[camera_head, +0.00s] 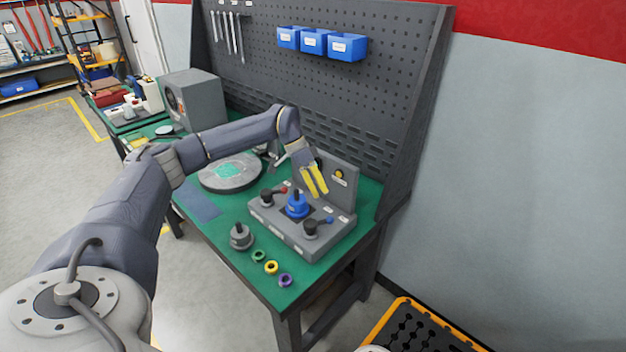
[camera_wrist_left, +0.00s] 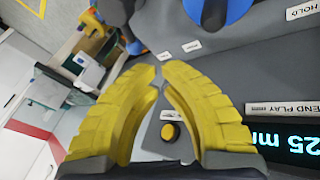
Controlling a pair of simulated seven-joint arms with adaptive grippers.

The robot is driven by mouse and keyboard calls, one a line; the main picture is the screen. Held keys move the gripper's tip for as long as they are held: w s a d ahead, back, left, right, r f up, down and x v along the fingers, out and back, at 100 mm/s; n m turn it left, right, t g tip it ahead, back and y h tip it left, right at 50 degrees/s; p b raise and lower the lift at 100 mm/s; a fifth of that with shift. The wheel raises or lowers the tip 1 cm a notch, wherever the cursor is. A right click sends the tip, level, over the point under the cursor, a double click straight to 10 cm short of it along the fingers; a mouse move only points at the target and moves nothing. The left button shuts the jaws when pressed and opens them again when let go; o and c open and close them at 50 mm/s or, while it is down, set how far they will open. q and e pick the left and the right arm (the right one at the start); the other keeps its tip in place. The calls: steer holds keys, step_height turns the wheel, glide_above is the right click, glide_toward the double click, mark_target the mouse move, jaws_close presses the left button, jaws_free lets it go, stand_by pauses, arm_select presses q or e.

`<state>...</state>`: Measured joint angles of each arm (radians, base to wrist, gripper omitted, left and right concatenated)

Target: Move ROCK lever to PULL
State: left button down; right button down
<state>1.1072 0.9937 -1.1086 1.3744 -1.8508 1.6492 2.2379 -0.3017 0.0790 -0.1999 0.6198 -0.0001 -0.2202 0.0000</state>
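The grey seal tester (camera_head: 285,235) stands on the green bench. I cannot read which lever is marked ROCK or PULL. My left gripper (camera_head: 318,193) is above the tester, before its upright panel, apart from both levers. Its yellow fingers also show in the left wrist view (camera_wrist_left: 158,70), empty, with a narrow gap between the tips. My right gripper is out of view.
Green, yellow and purple rings (camera_head: 271,267) and a grey cylindrical part (camera_head: 241,237) lie in front of the tester. A round plate (camera_head: 230,185) is left of it. The wrist view shows a HOLD label (camera_wrist_left: 301,10) and a lit display (camera_wrist_left: 290,140). A pegboard (camera_head: 380,100) stands behind.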

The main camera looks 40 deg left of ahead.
arm_select(q)
steer(key=d+f, duration=0.1)
steer(key=f, duration=0.1)
steer(key=s+d+f, duration=0.1)
steer(key=d, duration=0.1)
steer(key=shift+f, duration=0.35)
steer(key=shift+s+d+f, duration=0.4)
steer(key=shift+s+d, duration=0.05)
steer(key=shift+d, duration=0.25)
